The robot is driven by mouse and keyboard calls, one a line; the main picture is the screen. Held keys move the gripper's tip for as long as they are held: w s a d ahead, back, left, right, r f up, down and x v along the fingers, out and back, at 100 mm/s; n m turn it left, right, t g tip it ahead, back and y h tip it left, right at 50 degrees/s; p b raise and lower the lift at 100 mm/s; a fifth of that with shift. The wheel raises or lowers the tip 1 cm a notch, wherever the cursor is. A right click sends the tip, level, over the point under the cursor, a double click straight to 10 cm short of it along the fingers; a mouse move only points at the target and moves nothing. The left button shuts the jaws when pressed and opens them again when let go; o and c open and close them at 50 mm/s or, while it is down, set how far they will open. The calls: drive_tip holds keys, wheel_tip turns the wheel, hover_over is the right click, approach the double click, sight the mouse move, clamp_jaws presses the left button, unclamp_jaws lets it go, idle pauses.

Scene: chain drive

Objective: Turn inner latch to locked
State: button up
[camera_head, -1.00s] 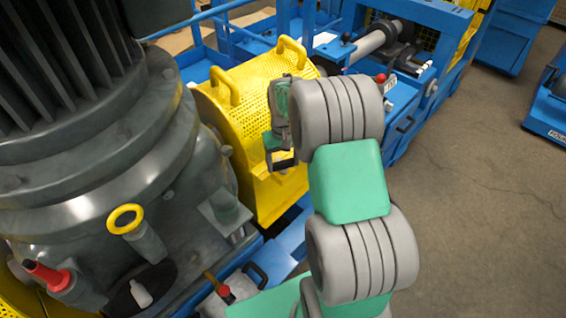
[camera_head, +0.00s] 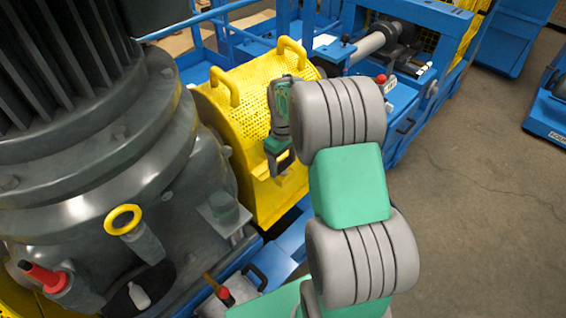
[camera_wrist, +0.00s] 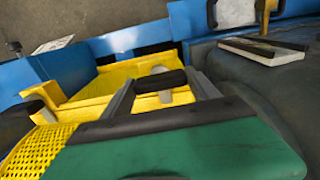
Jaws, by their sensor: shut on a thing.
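My gripper (camera_head: 284,163) is at the near face of the yellow perforated guard (camera_head: 250,97), low on its right side. In the wrist view my gripper (camera_wrist: 163,88) has its two grey fingers on either side of a dark bar with a pale grey piece, which I take to be the inner latch (camera_wrist: 160,81). It is shut on this latch, in front of the yellow guard's plate (camera_wrist: 88,112). In the head view my gripper and wrist hide the latch. I cannot tell from these views whether it is at its locked position.
A large grey motor housing (camera_head: 95,190) stands close on the left. A yellow ring (camera_head: 123,219) and a red-capped part (camera_head: 42,277) stick out from it. The blue frame (camera_head: 405,105) runs behind my arm. Open floor (camera_head: 480,220) lies to the right.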

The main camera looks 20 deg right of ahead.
sight(282, 163)
drive_tip(key=o, duration=1.4)
drive_tip(key=shift+c, duration=0.2)
wheel_tip(282, 163, up, 8)
drive_tip(key=shift+f+b, duration=0.1)
drive_tip(key=shift+b, duration=0.25)
drive_tip(key=shift+a, duration=0.1)
